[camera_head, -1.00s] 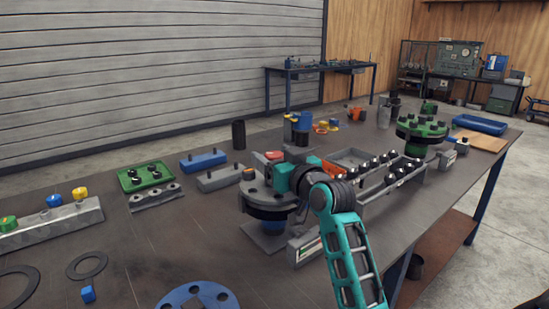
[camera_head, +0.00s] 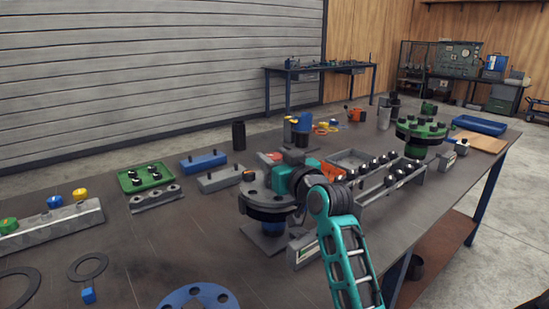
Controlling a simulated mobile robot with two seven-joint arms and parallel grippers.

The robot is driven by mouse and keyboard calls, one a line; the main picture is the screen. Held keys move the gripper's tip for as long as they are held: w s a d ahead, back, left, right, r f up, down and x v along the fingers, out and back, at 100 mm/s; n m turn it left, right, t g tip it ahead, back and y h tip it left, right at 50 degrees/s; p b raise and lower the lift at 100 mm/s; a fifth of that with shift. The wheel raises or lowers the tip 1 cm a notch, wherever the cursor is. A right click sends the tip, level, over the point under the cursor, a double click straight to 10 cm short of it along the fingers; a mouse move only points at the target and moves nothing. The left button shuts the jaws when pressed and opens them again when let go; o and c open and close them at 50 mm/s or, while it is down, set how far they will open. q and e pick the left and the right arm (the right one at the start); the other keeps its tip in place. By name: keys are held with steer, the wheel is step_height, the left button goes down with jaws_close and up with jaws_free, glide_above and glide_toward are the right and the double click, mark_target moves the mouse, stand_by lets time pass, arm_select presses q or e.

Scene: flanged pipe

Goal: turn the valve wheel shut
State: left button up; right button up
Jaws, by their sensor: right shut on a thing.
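My right gripper (camera_head: 294,157) is at the grey flange assembly in the middle of the bench. My teal wrist and dark joint cover most of it. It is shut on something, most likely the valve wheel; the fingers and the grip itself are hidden. A small red part (camera_head: 269,157) shows just left of it, but I cannot tell whether it belongs to the wheel. The round grey flange (camera_head: 256,194) with bolt holes sits on a dark ring and a blue stand over a square base. My left gripper is out of view.
A long rack of dark-headed bolts (camera_head: 398,176) lies right of my arm. A green bolted flange (camera_head: 422,130) stands behind it. A blue holed disc (camera_head: 199,297), black rings (camera_head: 88,266) and a green tray (camera_head: 145,177) lie to the left.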

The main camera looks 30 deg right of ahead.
steer(key=shift+r+m+h+p, duration=0.15)
steer(key=shift+m+h+p, duration=0.25)
steer(key=shift+h+p, duration=0.3)
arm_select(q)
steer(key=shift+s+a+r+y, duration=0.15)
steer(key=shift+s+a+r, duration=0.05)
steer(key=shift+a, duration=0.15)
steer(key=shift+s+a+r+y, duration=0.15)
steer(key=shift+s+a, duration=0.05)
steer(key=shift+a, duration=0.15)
arm_select(e)
steer(key=o, duration=1)
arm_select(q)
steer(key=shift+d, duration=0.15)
arm_select(e)
steer(key=shift+s, duration=0.1)
steer(key=shift+s+a+f, duration=0.1)
steer(key=shift+s+f, duration=0.1)
steer(key=shift+s, duration=0.15)
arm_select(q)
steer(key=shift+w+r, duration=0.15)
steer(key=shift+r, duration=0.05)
arm_select(e)
steer(key=s, duration=0.4)
steer(key=s+a, duration=0.1)
steer(key=s, duration=0.3)
steer(key=s+a, duration=0.1)
steer(key=s, duration=0.2)
steer(key=shift+s+a, duration=0.2)
steer(key=shift+s, duration=0.2)
